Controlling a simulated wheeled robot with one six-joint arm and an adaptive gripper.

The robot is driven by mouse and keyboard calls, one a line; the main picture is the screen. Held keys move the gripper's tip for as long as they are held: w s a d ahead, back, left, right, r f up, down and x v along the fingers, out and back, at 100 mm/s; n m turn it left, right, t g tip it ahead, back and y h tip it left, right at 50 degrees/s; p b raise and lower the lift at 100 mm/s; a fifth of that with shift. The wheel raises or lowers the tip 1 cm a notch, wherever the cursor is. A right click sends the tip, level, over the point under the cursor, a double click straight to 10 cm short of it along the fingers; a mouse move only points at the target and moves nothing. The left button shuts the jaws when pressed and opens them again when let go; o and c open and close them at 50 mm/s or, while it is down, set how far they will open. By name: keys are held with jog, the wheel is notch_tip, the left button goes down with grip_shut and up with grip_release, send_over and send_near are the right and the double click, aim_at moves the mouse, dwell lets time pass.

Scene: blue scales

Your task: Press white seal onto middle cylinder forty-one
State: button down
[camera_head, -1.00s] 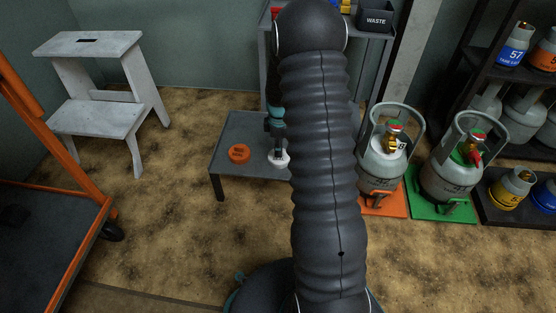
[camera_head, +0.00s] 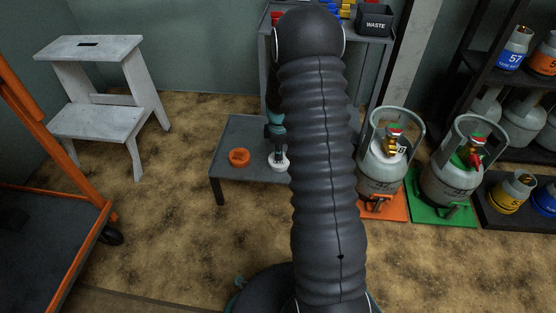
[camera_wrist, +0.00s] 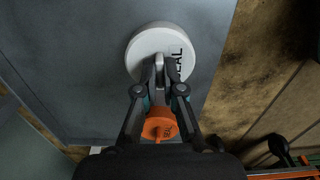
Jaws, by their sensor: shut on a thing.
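The white seal (camera_head: 278,162) is at the low grey table (camera_head: 225,172), partly hidden by my arm. In the wrist view it is a round white disc (camera_wrist: 148,44) with dark lettering ending in "AL". My gripper (camera_wrist: 166,72) is shut on its raised middle part, and whether the disc still touches the tabletop is unclear. An orange seal (camera_head: 239,156) lies on the table to its left. One grey gas cylinder (camera_head: 380,170) stands on an orange platform, another (camera_head: 452,175) on a green platform. Their numbers are too small to read. My arm hides the area left of them.
A grey shelf with a black WASTE bin (camera_head: 375,20) stands behind the table. A black rack (camera_head: 480,70) with more cylinders is at right. A white step stool (camera_head: 95,100) and an orange-framed cart (camera_head: 60,235) are at left. Open floor lies before the table.

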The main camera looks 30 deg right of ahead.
jog(key=shift+r+p, duration=1.15)
jog(key=shift+r, duration=0.7)
